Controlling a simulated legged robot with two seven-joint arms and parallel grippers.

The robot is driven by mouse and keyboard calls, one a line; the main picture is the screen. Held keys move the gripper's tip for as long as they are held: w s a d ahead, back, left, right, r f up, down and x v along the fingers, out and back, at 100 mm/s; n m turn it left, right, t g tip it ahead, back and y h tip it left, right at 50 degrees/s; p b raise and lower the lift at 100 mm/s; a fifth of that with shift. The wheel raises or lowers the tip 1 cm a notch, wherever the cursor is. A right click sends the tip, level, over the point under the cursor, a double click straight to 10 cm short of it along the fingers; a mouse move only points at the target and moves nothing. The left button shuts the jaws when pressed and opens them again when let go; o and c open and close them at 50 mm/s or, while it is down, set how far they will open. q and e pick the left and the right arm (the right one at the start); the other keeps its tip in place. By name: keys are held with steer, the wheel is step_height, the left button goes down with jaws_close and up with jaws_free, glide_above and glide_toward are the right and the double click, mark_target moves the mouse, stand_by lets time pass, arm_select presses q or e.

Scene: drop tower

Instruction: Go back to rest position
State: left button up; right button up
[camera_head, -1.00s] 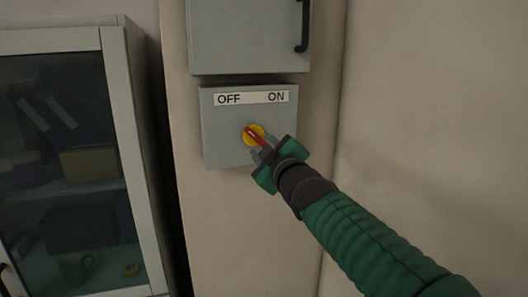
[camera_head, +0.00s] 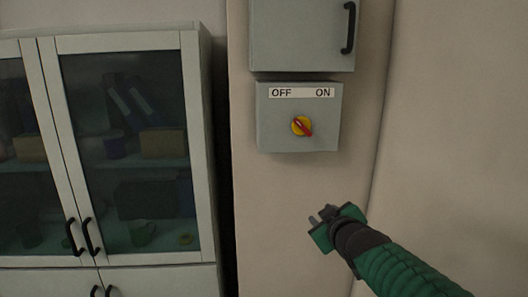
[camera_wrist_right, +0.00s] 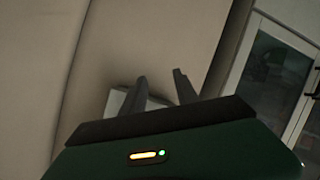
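My right gripper (camera_head: 322,218) is in front of the beige wall, below and slightly right of the switch box (camera_head: 270,138), apart from it. In the right wrist view its two fingers (camera_wrist_right: 162,84) stand apart with nothing between them that I can see held. My left gripper is not in view.
A grey cabinet (camera_head: 190,100) with glass doors and black handles stands to the left, with binders and boxes inside. A grey wall box (camera_head: 298,35) with a black handle hangs above the switch box. The wall on the right is bare.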

steer(key=s+d+f+m+g, duration=0.1)
steer(key=s+f+m+g, duration=0.15)
steer(key=s+f, duration=0.6)
steer(key=s+f+m+g, duration=0.1)
steer(key=s+f+g, duration=0.3)
steer(key=f, duration=0.9)
steer(key=s+f+m+g, duration=0.1)
steer(key=s+f+g, duration=0.1)
steer(key=s+f, duration=0.3)
steer(key=s+f+m+g, duration=0.2)
steer(key=s+f, duration=0.4)
steer(key=s, duration=0.6)
steer(key=shift+f+g, duration=0.15)
steer(key=shift+g, duration=0.2)
steer(key=shift+d, duration=0.1)
